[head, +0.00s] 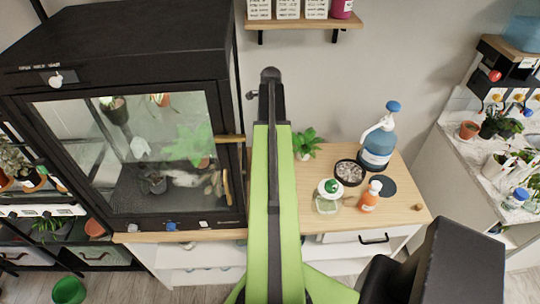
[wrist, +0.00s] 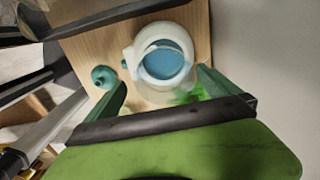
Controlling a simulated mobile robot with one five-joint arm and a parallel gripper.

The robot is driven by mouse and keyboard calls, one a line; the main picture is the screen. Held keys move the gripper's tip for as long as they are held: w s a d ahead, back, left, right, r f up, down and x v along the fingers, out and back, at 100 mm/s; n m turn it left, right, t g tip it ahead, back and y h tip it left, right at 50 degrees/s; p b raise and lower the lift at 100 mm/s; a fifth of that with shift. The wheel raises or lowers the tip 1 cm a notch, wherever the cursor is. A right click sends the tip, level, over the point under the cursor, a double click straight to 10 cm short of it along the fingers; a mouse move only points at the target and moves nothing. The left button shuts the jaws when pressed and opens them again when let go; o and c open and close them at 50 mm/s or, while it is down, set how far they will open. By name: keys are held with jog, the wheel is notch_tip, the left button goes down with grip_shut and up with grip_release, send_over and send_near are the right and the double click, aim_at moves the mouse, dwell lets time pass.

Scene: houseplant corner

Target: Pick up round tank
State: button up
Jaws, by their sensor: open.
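In the wrist view, a white rounded vessel (wrist: 139,53) with a ring-like top around a blue round part (wrist: 165,62) stands on a wooden surface. It looks like the round tank. My gripper (wrist: 161,78) is open, with its green fingers apart on either side of the vessel's lower part in the picture. I cannot tell whether they touch it. A small teal bulb-shaped thing (wrist: 103,78) is to the left of the vessel. In the head view my green arm hides the gripper, and I cannot make out this vessel there.
On the wooden top (head: 408,216) are a potted plant (head: 306,142), a blue pump bottle (head: 377,148), a pebble bowl (head: 350,173), an orange bottle (head: 369,200) and a white-and-green container (head: 328,193). A black glass cabinet (head: 130,150) stands left of my arm.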

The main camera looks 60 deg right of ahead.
jog(key=f+b, duration=0.2)
jog(key=f, duration=0.1)
jog(key=f+b, duration=0.6)
jog(key=shift+w+d+f, duration=0.15)
jog(key=shift+d+f, duration=0.05)
jog(key=shift+d, duration=0.05)
jog(key=shift+r, duration=0.2)
jog(key=c, duration=1.6)
jog(key=shift+r+p, duration=0.1)
jog(key=shift+p, duration=0.25)
jog(key=shift+s+d+r+p, duration=0.55)
jog(key=shift+s+r+p, duration=1.15)
jog(key=shift+s, duration=0.15)
jog(key=shift+s+d+r+p, duration=0.5)
jog(key=shift+s+r+p, duration=1.2)
jog(key=shift+s, duration=0.15)
jog(key=shift+s+d+r+p, duration=0.55)
jog(key=shift+s+r+p, duration=1.15)
jog(key=shift+s, duration=0.15)
